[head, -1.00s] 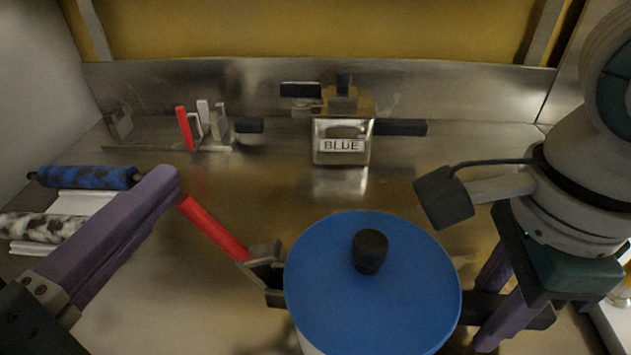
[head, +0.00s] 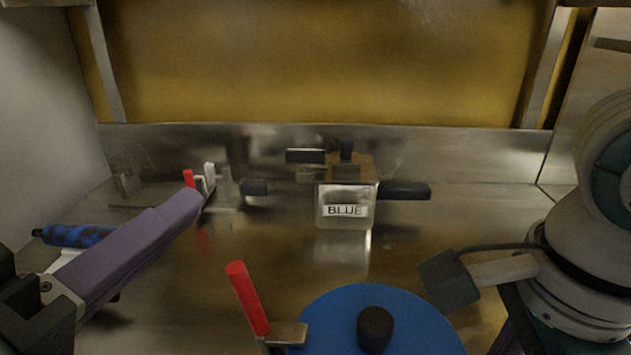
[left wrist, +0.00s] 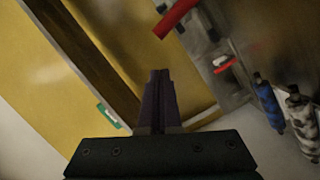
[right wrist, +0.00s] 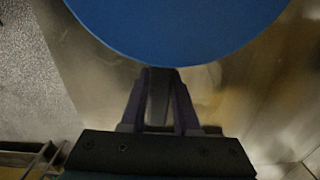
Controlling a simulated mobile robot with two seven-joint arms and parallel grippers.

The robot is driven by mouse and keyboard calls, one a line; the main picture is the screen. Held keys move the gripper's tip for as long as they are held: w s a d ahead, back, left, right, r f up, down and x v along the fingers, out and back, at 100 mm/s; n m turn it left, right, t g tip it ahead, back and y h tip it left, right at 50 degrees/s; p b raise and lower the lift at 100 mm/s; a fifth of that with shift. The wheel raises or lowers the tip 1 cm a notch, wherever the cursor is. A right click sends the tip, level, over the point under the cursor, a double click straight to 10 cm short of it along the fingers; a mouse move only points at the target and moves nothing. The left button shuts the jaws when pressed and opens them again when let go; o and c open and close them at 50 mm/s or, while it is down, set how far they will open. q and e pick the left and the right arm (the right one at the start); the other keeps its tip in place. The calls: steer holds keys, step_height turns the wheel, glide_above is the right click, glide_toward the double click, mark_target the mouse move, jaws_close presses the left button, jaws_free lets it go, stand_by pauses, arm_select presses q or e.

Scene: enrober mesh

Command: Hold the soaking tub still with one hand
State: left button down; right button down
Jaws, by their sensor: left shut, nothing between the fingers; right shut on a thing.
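The soaking tub shows its round blue lid (head: 340,305) with a black knob (head: 375,329) at the bottom of the head view; its body is out of frame there. The lid also fills the top of the right wrist view (right wrist: 180,25). My right gripper (right wrist: 158,85) is shut on the tub's dark side handle (right wrist: 158,105), below the lid's edge. A clamp with a red lever (head: 247,298) stands at the tub's left. My left gripper (head: 190,203) is shut and empty, in the air left of the tub; it also shows in the left wrist view (left wrist: 157,85).
A metal box marked BLUE (head: 345,208) with dark side handles stands behind the tub. Another red-levered clamp (head: 189,178) stands at the back left. A blue roller (head: 75,235) lies at the left; a mottled roller (left wrist: 300,125) shows beside it in the left wrist view.

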arm_select(q)
steer(key=v, duration=1)
steer(key=shift+a, duration=0.1)
arm_select(e)
steer(key=c, duration=0.6)
jaws_free()
steer(key=shift+o, duration=0.2)
